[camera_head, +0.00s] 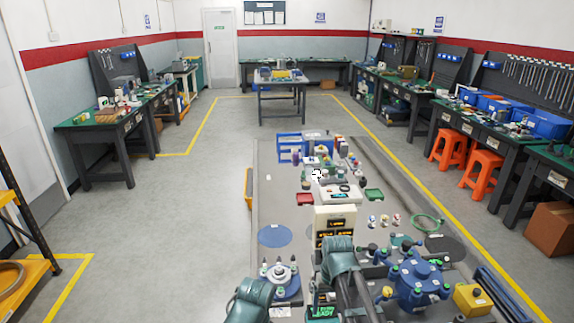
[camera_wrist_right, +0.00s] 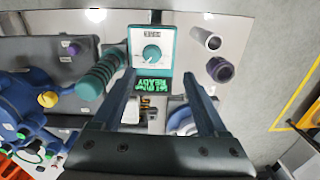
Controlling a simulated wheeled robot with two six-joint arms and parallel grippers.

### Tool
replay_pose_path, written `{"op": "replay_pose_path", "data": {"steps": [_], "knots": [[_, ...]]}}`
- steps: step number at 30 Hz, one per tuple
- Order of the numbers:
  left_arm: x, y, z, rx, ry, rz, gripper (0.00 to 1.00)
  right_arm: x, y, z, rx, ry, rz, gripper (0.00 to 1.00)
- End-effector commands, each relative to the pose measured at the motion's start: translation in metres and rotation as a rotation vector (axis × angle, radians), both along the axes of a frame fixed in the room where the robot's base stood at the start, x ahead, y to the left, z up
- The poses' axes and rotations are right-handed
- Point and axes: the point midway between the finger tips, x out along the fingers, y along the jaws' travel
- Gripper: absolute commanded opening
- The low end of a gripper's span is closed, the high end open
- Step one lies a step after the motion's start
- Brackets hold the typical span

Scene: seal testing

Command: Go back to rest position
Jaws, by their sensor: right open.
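My right gripper (camera_wrist_right: 158,77) is open and empty in the right wrist view, its two dark fingers spread apart. My right arm's teal links cross the lower middle of the head view, largely hiding the gripper there. My left arm's teal link shows at the lower left, but its gripper is out of view.
A blue flanged valve body (camera_head: 416,281) and a yellow block (camera_head: 471,299) crowd the bench.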

Motion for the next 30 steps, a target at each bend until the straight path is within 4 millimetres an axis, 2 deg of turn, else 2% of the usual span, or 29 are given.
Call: {"op": "replay_pose_path", "data": {"steps": [1, 6, 9, 12, 15, 30], "knots": [[0.000, 0.000, 0.000, 0.000, 0.000, 0.000, 0.50, -0.024, 0.019, 0.000, -0.013, 0.006, 0.050, 0.76], [0.000, 0.000, 0.000, 0.000, 0.000, 0.000, 0.50, -0.084, 0.065, 0.001, -0.073, 0.023, 0.215, 0.76], [0.000, 0.000, 0.000, 0.000, 0.000, 0.000, 0.50, -0.109, 0.080, 0.001, -0.101, 0.027, 0.288, 0.76], [0.000, 0.000, 0.000, 0.000, 0.000, 0.000, 0.50, -0.124, 0.088, 0.001, -0.119, 0.030, 0.331, 0.76], [0.000, 0.000, 0.000, 0.000, 0.000, 0.000, 0.50, -0.129, 0.091, 0.002, -0.127, 0.031, 0.350, 0.76], [0.000, 0.000, 0.000, 0.000, 0.000, 0.000, 0.50, -0.128, 0.092, 0.002, -0.127, 0.031, 0.349, 0.76]]}}
